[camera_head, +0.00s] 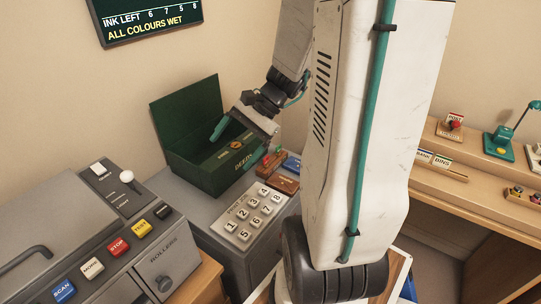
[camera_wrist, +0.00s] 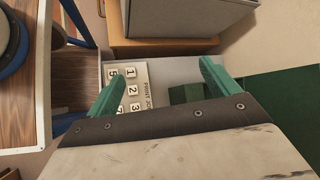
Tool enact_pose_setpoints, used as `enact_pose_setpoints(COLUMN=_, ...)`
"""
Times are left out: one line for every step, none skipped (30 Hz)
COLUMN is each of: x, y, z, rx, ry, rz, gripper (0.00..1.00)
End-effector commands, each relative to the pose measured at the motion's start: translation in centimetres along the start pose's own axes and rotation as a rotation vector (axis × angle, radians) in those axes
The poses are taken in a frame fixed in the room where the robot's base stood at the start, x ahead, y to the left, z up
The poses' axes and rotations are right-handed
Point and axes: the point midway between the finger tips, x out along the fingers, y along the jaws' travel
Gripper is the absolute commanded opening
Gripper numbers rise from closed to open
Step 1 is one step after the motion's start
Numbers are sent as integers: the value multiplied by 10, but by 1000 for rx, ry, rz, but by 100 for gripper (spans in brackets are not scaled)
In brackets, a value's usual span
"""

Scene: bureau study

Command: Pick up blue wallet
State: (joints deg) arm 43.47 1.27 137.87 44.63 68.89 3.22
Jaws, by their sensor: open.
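A small blue item (camera_head: 291,164), apparently the blue wallet, lies on the grey cabinet top behind the number keypad. It is partly hidden by my arm in the head view, and I cannot make it out in the wrist view. My gripper (camera_head: 239,143) is open, with its teal fingers apart, above and in front of the open green deed box, to the left of the blue item. In the wrist view my gripper (camera_wrist: 160,72) has nothing between its fingers but the grey top and a dark green patch below.
A brown item (camera_head: 285,184) and a red item (camera_head: 270,157) lie close to the blue one. The green box (camera_head: 192,175) stands open with its lid up. The keypad (camera_head: 252,215) is in front. A grey button console (camera_head: 105,240) stands at left, and a wooden desk (camera_head: 480,180) at right.

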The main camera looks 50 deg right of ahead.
Motion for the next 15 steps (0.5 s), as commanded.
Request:
enact_pose_setpoints(x=-6, y=6, z=-32, rx=127, ry=-13, rz=-87, gripper=87)
enact_pose_setpoints(x=-9, y=9, z=-48, rx=194, ry=-18, rz=-141, gripper=87)
enact_pose_setpoints(x=-14, y=15, z=-71, rx=283, ry=-24, rz=-212, gripper=87)
enact_pose_setpoints(x=-18, y=20, z=-88, rx=349, ry=-27, rz=-267, gripper=87)
enact_pose_setpoints(x=-23, y=27, z=-106, rx=415, ry=-29, rz=-323, gripper=87)
enact_pose_setpoints(x=-29, y=38, z=-129, rx=503, ry=-32, rz=-398, gripper=87)
enact_pose_setpoints(x=-33, y=47, z=-146, rx=569, ry=-34, rz=-455, gripper=87)
enact_pose_setpoints(x=-37, y=58, z=-163, rx=633, ry=-35, rz=-511, gripper=87)
enact_pose_setpoints(x=-43, y=73, z=-185, rx=716, ry=-36, rz=-586, gripper=87)
enact_pose_setpoints(x=-47, y=86, z=-200, rx=776, ry=-37, rz=-639, gripper=87)
enact_pose_setpoints(x=-50, y=99, z=-214, rx=833, ry=-36, rz=-691, gripper=87)
enact_pose_setpoints(x=-54, y=116, z=-232, rx=904, ry=-36, rz=-758, gripper=87)
enact_pose_setpoints(x=-57, y=129, z=-243, rx=953, ry=-35, rz=-804, gripper=87)
enact_pose_setpoints(x=-58, y=142, z=-253, rx=999, ry=-35, rz=-846, gripper=87)
enact_pose_setpoints(x=-60, y=157, z=-265, rx=1053, ry=-34, rz=-897, gripper=87)
